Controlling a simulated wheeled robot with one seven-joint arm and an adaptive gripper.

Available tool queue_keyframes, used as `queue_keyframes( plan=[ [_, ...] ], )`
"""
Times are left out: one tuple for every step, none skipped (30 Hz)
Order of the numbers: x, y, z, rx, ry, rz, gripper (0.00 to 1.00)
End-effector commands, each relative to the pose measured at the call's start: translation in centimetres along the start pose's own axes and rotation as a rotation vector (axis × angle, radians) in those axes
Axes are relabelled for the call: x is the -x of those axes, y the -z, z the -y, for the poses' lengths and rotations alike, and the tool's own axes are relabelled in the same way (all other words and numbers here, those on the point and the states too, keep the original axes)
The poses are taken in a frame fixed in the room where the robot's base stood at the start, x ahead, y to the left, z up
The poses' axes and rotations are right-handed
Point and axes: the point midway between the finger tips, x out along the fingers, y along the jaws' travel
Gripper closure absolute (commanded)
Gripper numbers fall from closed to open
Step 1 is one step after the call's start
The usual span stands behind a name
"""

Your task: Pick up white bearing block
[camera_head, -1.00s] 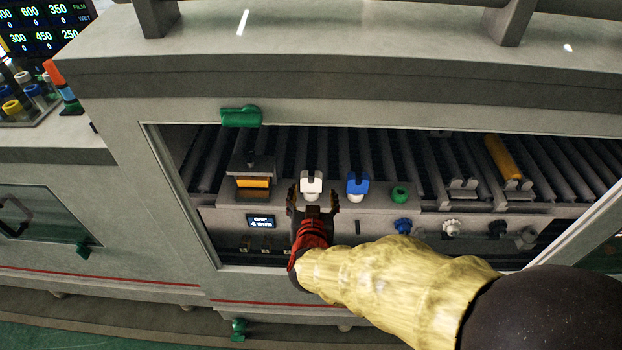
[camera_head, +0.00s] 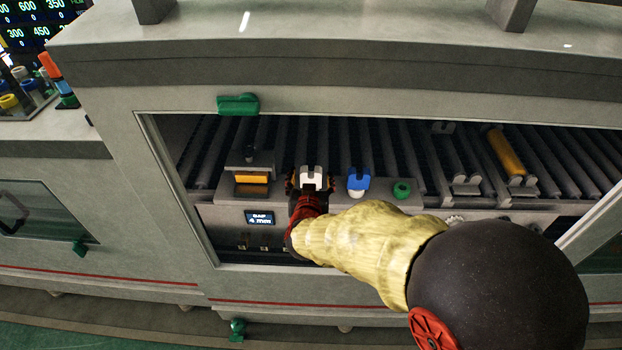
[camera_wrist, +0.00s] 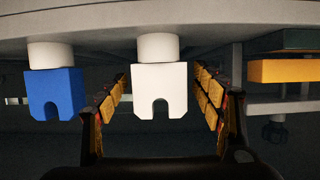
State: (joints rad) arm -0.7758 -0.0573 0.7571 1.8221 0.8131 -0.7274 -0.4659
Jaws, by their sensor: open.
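The white bearing block (camera_head: 311,174) stands on the ledge in front of the rollers, with a notch in its end. In the wrist view the white block (camera_wrist: 160,88) hangs between the two finger pads, with a visible gap on each side. My gripper (camera_head: 311,183) is open, with one finger on each side of the block. In the wrist view my gripper (camera_wrist: 160,105) shows both padded fingers apart. The block's lower part is hidden by my gripper in the head view.
A blue block (camera_head: 358,181) stands just right of the white one, close to my finger; it also shows in the wrist view (camera_wrist: 55,92). A green ring (camera_head: 402,190) lies further right. An orange block (camera_head: 252,179) is at left. The opening's frame (camera_head: 165,185) surrounds the rollers.

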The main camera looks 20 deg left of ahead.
Motion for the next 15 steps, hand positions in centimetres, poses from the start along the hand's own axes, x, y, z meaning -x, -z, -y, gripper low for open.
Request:
queue_keyframes(
  plan=[
    [0.02, 0.02, 0.00, 0.000, 0.000, 0.000, 0.35],
    [0.02, 0.01, 0.01, 0.000, 0.000, 0.000, 0.37],
    [0.02, 0.01, 0.01, 0.000, 0.000, 0.000, 0.39],
    [0.02, 0.01, 0.00, 0.000, 0.000, 0.000, 0.41],
    [0.03, 0.01, 0.01, 0.000, 0.000, 0.000, 0.42],
    [0.03, 0.00, 0.00, 0.000, 0.000, 0.000, 0.45],
    [0.03, 0.00, 0.00, 0.000, 0.000, 0.000, 0.46],
    [0.03, 0.00, 0.01, 0.000, 0.000, 0.000, 0.48],
    [0.03, 0.00, 0.00, 0.000, 0.000, 0.000, 0.50],
    [0.03, 0.00, 0.00, 0.000, 0.000, 0.000, 0.52],
    [0.03, 0.00, 0.00, 0.000, 0.000, 0.000, 0.54],
    [0.03, -0.01, 0.00, 0.000, 0.000, 0.000, 0.56],
    [0.03, -0.01, 0.00, 0.000, 0.000, 0.000, 0.58],
    [0.03, -0.01, 0.00, 0.000, 0.000, 0.000, 0.59],
    [0.04, -0.01, 0.00, 0.000, 0.000, 0.000, 0.62]
  ],
)
